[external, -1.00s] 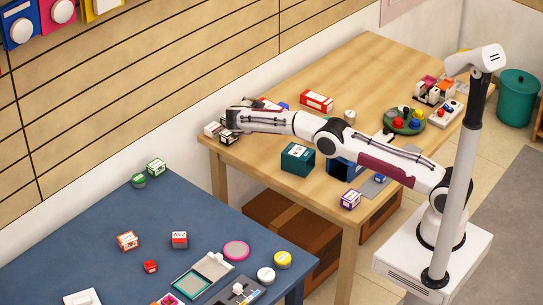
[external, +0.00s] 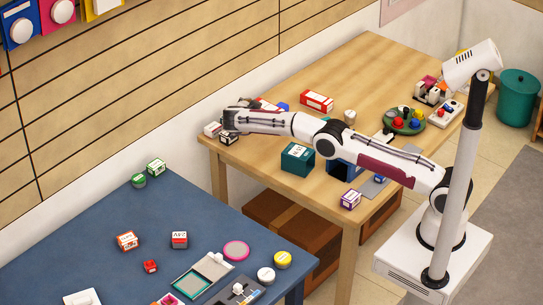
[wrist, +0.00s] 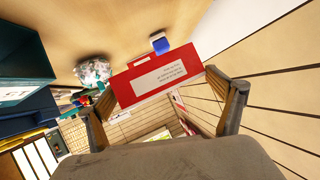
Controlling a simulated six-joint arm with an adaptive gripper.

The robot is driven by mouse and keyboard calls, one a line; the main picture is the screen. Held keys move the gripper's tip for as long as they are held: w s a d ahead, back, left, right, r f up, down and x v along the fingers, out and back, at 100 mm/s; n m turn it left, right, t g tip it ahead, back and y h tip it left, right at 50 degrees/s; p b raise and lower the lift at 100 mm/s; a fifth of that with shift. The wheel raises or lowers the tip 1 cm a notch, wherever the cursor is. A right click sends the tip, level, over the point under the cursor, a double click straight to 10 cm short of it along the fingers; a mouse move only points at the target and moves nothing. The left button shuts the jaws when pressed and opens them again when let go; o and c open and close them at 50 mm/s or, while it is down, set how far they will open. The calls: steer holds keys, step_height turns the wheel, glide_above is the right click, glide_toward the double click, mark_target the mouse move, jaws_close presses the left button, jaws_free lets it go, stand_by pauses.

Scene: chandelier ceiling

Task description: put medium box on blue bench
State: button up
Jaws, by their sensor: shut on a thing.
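The blue bench (external: 95,225) fills the lower left of the external view. My gripper (wrist: 162,100) is beside the wall at the far left part of the wooden table; my arm largely hides it in the external view. In the wrist view, a red box with a white text label (wrist: 158,76) sits between the two fingers and appears to be gripped. Only a bit of this red box (external: 268,103) shows above my arm in the external view. Its contact with the fingers is not clear.
The wooden table (external: 375,70) holds a teal box (external: 298,158), another red box (external: 316,100), a small blue block (wrist: 160,43) and a green tray (external: 403,121). Small boxes and cylinders stand on the blue bench. Its middle left is clear. A panelled wall is close behind.

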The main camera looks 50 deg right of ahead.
steer(key=a+r+n+t+y, duration=0.35)
steer(key=a+r, duration=0.45)
steer(key=a, duration=0.4)
steer(key=a+r+n+t+y, duration=0.2)
steer(key=a+r+n+t, duration=0.25)
steer(key=a+r, duration=0.65)
steer(key=s+a+f+n+t+y, duration=0.1)
steer(key=s+a+f+n+y, duration=0.3)
steer(key=a, duration=0.5)
steer(key=s+a+f+n+y, duration=0.3)
steer(key=a+f+n+y, duration=0.15)
steer(key=a, duration=0.35)
steer(key=s+a+f+n+y, duration=0.2)
steer(key=s+a+f, duration=0.2)
steer(key=s+f, duration=0.4)
step_height(320, 180, down, 3)
steer(key=shift+s+r+g, duration=0.15)
steer(key=shift+g, duration=0.15)
steer(key=shift+d, duration=0.1)
steer(key=shift+f, duration=3.1)
